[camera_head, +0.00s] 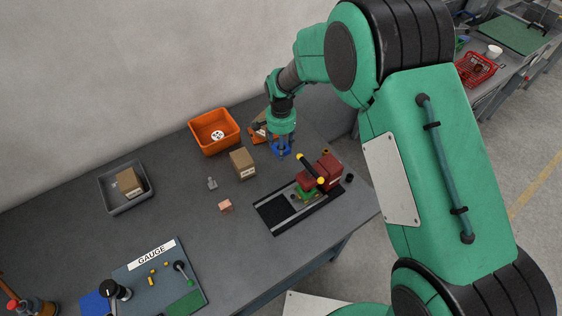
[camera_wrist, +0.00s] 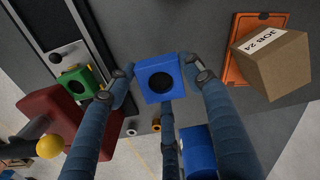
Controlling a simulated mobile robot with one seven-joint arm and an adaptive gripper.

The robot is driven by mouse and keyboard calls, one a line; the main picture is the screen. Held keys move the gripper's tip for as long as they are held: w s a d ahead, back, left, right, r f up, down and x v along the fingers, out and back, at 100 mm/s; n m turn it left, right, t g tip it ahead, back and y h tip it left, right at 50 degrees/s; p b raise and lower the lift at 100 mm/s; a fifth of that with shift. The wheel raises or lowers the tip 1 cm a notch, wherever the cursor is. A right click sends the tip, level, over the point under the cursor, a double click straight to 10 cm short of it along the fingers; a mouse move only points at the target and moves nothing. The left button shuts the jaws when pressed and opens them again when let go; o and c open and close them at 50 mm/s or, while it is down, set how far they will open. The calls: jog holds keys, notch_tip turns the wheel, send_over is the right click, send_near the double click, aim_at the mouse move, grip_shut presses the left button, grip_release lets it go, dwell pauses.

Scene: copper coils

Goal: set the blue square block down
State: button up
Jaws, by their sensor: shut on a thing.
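The blue square block (camera_wrist: 158,86) has a round dark hole in its face. In the wrist view it sits between the fingertips of my gripper (camera_wrist: 160,77), which is shut on it. In the head view my gripper (camera_head: 281,146) points down over the back right of the table, and blue (camera_head: 280,153) shows at its fingertips. I cannot tell whether the block touches the table.
A small box sits on an orange tray (camera_wrist: 237,72) beside my gripper. A red press (camera_head: 327,168) and dark fixture (camera_head: 275,217) with a green block (camera_wrist: 75,82) stand nearby. Another blue object (camera_wrist: 197,152) shows below. An orange bin (camera_head: 209,147) and carton (camera_head: 242,165) stand left.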

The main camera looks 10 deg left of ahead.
send_over(281, 165)
jog(key=shift+w+f, duration=0.1)
jog(key=shift+f, duration=2.15)
jog(key=shift+f+b, duration=0.4)
jog(key=shift+f, duration=1.45)
jog(key=shift+f, duration=0.15)
jog(key=o, duration=1.4)
jog(key=shift+c, duration=0.2)
notch_tip(281, 165, up, 12)
jog(key=shift+r+p, duration=0.15)
jog(key=shift+p, duration=0.45)
